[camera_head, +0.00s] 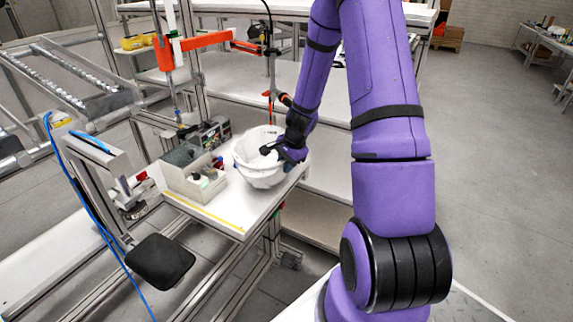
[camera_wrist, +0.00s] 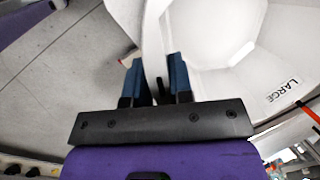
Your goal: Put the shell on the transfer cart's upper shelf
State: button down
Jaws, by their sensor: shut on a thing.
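The white helmet shell (camera_head: 262,172) sits at the right end of a small white workstation top, open side up, in the head view. My gripper (camera_head: 287,153) reaches down to its near right rim. In the wrist view the shell (camera_wrist: 222,40) fills the upper right, with the word LARGE on its inner wall. My gripper's blue fingers (camera_wrist: 162,78) stand on either side of the shell's rim and are shut on it. Whether the shell touches the top beneath it is hard to tell. I cannot say for certain which shelf belongs to the transfer cart.
A grey bin (camera_head: 192,178) with small parts stands left of the shell on the workstation top (camera_head: 230,218). An orange arm (camera_head: 195,42) and a thin dark stand rise behind. White shelves (camera_head: 330,155) lie behind and right. Open grey floor (camera_head: 490,170) is at the right.

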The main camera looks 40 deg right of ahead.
jog(key=shift+f, duration=0.1)
jog(key=c, duration=1.4)
grip_release()
jog(key=o, duration=0.4)
